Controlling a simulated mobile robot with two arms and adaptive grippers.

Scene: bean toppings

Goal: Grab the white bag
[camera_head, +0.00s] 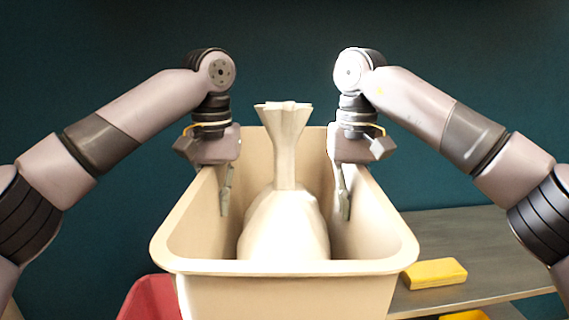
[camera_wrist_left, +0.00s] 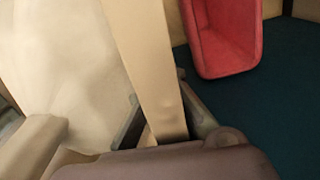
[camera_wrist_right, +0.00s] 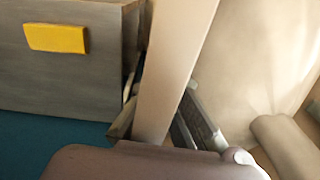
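The white bag (camera_head: 285,225), cream-coloured with a gathered neck and flared top, stands upright inside a beige bin (camera_head: 285,267). Its lower part is hidden by the bin's front wall. My left gripper (camera_head: 224,195) is at the bin's left side wall, with a finger on each face of it. The left wrist view shows this wall (camera_wrist_left: 150,60) between the fingers. My right gripper (camera_head: 344,197) straddles the right side wall (camera_wrist_right: 175,70) in the same way. Both appear closed on the walls. Neither gripper holds the bag, which also shows in both wrist views (camera_wrist_left: 60,60) (camera_wrist_right: 260,60).
A red container (camera_head: 150,298) is at lower left, partly hidden by the bin. A grey wooden surface (camera_head: 440,235) is at right with a yellow block (camera_head: 434,273); another yellow thing is at the bottom edge. The bag's neck stands clear between the grippers.

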